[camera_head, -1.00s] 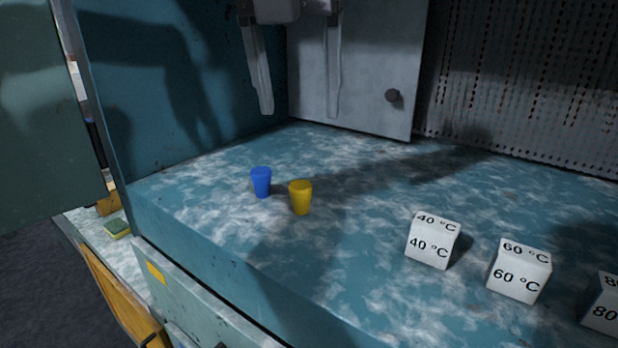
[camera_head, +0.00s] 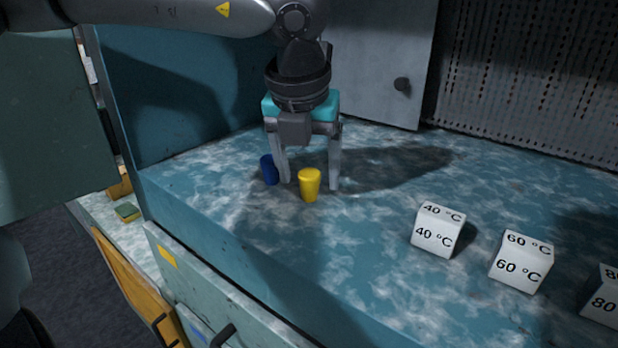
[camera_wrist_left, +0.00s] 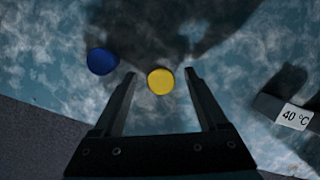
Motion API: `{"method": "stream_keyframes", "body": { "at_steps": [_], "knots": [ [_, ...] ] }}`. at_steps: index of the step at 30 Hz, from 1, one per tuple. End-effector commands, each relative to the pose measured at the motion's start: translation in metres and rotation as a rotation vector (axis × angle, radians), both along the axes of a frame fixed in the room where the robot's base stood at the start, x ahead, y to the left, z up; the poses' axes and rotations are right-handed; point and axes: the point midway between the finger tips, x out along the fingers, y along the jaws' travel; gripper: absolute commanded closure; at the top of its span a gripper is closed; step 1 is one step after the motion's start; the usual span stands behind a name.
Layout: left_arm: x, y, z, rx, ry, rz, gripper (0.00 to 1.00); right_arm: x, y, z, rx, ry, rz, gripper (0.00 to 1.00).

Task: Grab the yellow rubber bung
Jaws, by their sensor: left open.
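The yellow rubber bung (camera_head: 310,185) stands upright on the blue mottled worktop. My left gripper (camera_head: 311,184) is open and points down, its fingers low over the worktop near the bung. In the head view one finger is to the left of the bung and one to the right. In the left wrist view the yellow bung (camera_wrist_left: 160,81) shows between the tips of the open fingers (camera_wrist_left: 160,75), with no contact clear. A blue bung (camera_head: 268,170) stands just left of the left finger; it also shows in the left wrist view (camera_wrist_left: 101,61). My right gripper is not in view.
White cubes marked 40 °C (camera_head: 437,229), 60 °C (camera_head: 521,262) and 80 °C (camera_head: 603,298) stand to the right on the worktop (camera_head: 370,260). A teal wall (camera_head: 170,100) is at left and a grey panel (camera_head: 385,60) behind. The worktop's front edge is close.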

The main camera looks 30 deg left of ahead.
Motion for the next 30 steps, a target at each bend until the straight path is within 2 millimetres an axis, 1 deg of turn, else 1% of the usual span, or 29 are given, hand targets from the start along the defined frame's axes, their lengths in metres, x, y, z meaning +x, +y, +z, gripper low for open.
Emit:
{"method": "stream_keyframes", "body": {
  "at_steps": [1, 4, 11, 12, 30],
  "knots": [
    [0.0008, 0.0004, -0.0051, -0.001, 0.004, 0.000, 0.24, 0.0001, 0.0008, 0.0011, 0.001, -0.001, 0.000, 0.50],
    [0.0025, 0.0010, -0.0105, -0.001, 0.002, 0.000, 0.24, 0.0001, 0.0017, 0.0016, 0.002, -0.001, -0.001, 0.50],
    [0.0031, 0.0011, -0.0116, -0.001, 0.000, 0.001, 0.24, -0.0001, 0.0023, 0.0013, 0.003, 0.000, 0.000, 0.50],
    [0.0031, 0.0011, -0.0116, 0.000, 0.000, 0.001, 0.26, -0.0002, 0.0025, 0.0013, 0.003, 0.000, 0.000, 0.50],
    [0.0031, 0.0010, -0.0111, 0.000, 0.000, 0.000, 0.94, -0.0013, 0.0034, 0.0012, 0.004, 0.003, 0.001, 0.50]
  ]
}}
